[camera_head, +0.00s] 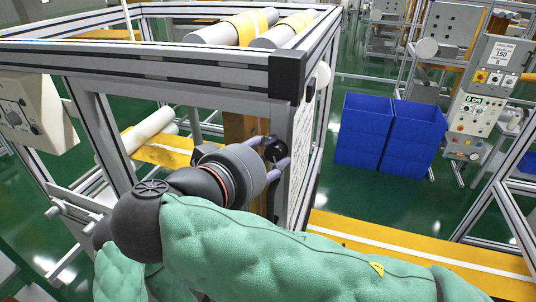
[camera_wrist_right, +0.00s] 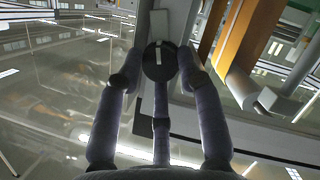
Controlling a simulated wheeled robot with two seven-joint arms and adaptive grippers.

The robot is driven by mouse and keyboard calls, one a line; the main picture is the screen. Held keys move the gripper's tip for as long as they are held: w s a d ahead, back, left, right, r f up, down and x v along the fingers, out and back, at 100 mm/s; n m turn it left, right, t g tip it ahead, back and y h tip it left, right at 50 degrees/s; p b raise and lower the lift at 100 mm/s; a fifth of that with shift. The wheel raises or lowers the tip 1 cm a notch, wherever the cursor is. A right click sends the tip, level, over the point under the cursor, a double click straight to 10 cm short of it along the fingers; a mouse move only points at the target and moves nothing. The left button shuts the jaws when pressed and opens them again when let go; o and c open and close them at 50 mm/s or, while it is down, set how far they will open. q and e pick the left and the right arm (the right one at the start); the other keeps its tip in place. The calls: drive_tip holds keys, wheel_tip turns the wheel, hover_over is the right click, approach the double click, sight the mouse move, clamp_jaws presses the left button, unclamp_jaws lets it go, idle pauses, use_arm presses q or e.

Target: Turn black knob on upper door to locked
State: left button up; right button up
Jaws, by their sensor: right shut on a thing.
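The black knob (camera_head: 276,152) is on the upright grey frame profile of the machine, near the middle of the head view. In the right wrist view the black knob (camera_wrist_right: 153,72) is a round disc with a pale bar running roughly up and down the picture. My right gripper (camera_head: 268,152) is shut on it, with purple-grey fingers on either side. In the right wrist view the right gripper (camera_wrist_right: 160,60) has a finger on each side of the knob and a third finger below. My left gripper is out of view.
The machine frame (camera_head: 150,55) has a black corner cap and carries grey rolls with yellow bands (camera_head: 240,27) on top. Blue crates (camera_head: 390,135) and a control panel (camera_head: 480,105) stand to the right. An orange strip with a white line (camera_head: 420,255) crosses the lower right.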

drive_tip(key=shift+f, duration=0.2)
drive_tip(key=n+h+p, duration=0.1)
drive_tip(key=n, duration=0.2)
drive_tip(key=shift+a+f+h, duration=0.1)
drive_tip(key=shift+a+h, duration=0.05)
drive_tip(key=shift+h, duration=0.15)
drive_tip(key=n+h+p, duration=0.1)
drive_tip(key=n, duration=0.2)
drive_tip(key=shift+f+t, duration=0.15)
drive_tip(key=shift+t, duration=0.15)
drive_tip(key=n+h+p, duration=0.1)
drive_tip(key=n, duration=0.2)
drive_tip(key=shift+a+f+t+p, duration=0.1)
drive_tip(key=shift+t+p, duration=0.3)
drive_tip(key=shift+f+n+t+h+p, duration=0.15)
drive_tip(key=shift+n+t+p, duration=0.25)
drive_tip(key=shift+n, duration=0.55)
drive_tip(key=shift+f+n+t+h+p, duration=0.1)
drive_tip(key=shift+n+t+h+p, duration=0.1)
drive_tip(key=shift+n+p, duration=0.55)
drive_tip(key=shift+n, duration=0.4)
drive_tip(key=o, duration=1.1)
drive_tip(key=shift+r, duration=0.1)
drive_tip(key=shift+w+d, duration=0.1)
drive_tip(key=shift+d, duration=0.1)
drive_tip(key=shift+r, duration=0.1)
